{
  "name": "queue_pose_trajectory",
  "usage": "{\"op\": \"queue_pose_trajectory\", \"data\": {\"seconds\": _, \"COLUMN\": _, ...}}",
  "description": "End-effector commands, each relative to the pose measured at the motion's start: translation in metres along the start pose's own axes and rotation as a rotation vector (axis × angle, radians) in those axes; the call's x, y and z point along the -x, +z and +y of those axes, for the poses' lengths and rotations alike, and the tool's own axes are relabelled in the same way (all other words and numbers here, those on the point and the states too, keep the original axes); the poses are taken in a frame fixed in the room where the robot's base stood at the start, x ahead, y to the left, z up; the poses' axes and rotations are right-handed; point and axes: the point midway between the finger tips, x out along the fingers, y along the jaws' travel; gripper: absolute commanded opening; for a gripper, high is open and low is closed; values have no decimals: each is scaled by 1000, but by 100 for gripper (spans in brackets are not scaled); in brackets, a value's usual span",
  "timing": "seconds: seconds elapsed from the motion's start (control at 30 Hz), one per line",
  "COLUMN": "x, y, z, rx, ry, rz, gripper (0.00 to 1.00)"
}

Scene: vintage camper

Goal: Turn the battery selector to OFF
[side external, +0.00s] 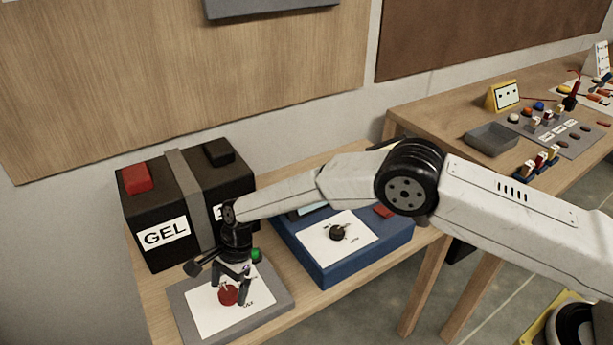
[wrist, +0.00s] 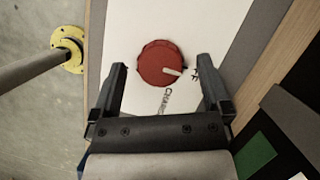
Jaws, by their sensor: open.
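The battery selector is a red round knob (side external: 228,295) on a white plate (side external: 205,318) on a grey panel at the front left. In the wrist view the knob (wrist: 160,63) has a pale pointer mark aimed to the right, towards a small dark label that I cannot read clearly. Another label (wrist: 166,101), partly hidden, begins like "CHAR". My gripper (side external: 231,294) is above the panel, pointing down, with its fingers astride the knob. In the wrist view my gripper (wrist: 163,74) is open, with a gap between each finger and the knob.
A black battery (side external: 185,205) marked GEL stands behind the panel. A green round part (side external: 256,255) is close beside my gripper. A blue box (side external: 385,240) with a black knob sits to the right. A second bench (side external: 450,120) holds a tray and small parts.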

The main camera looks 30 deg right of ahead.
Motion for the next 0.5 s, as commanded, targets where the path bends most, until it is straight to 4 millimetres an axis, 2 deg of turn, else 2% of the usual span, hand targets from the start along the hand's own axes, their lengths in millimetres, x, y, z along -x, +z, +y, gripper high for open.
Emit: {"op": "queue_pose_trajectory", "data": {"seconds": 0.5, "x": 58, "y": -1, "z": 0, "rx": 0, "ry": -1, "rz": 1, "gripper": 98}}
